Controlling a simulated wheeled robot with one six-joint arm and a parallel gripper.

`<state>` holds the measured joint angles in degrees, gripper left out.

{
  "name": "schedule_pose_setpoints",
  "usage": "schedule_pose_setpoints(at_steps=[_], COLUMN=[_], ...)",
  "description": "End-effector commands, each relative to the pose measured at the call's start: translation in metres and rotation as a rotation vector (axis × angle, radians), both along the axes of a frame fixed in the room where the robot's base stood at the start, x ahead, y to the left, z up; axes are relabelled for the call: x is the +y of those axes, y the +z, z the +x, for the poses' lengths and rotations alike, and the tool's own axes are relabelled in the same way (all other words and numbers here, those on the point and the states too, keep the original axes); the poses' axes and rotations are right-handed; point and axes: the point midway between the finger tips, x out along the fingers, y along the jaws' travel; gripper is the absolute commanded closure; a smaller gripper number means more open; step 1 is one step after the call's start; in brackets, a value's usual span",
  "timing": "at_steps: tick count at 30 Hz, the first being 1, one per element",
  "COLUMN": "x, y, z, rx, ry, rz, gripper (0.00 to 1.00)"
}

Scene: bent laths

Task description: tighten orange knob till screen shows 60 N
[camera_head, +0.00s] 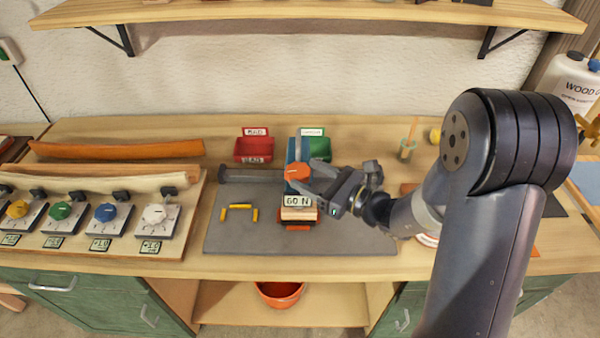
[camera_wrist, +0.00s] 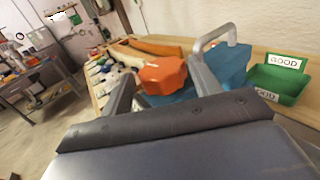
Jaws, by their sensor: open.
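The orange knob (camera_head: 298,172) sits on a blue press (camera_head: 291,151) on the grey mat. It also shows in the wrist view (camera_wrist: 164,76), between and beyond my finger bars. The screen (camera_head: 297,201) below the knob reads 60 N. A light wooden block (camera_head: 298,213) lies under the screen. My gripper (camera_head: 316,178) is open, its fingers spread beside the knob from the right. In the wrist view my fingers (camera_wrist: 160,75) stand apart with the knob between them; I cannot tell whether either touches it.
A red bin (camera_head: 253,150) and a green bin (camera_head: 318,151) marked GOOD in the wrist view stand behind. Several coloured dials (camera_head: 105,213) and bent laths (camera_head: 115,149) lie at left.

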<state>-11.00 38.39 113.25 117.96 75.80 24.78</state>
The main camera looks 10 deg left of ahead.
Motion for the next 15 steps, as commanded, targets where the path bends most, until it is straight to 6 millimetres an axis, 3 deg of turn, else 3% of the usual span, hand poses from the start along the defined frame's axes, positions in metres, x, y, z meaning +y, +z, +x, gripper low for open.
schedule_pose_setpoints(at_steps=[6, 15], x=[-0.040, -0.065], y=[-0.002, -0.001], z=[-0.013, -0.024], rx=[0.000, 0.000], ry=[-0.006, -0.001], rz=[0.001, 0.000], gripper=[0.41, 0.41])
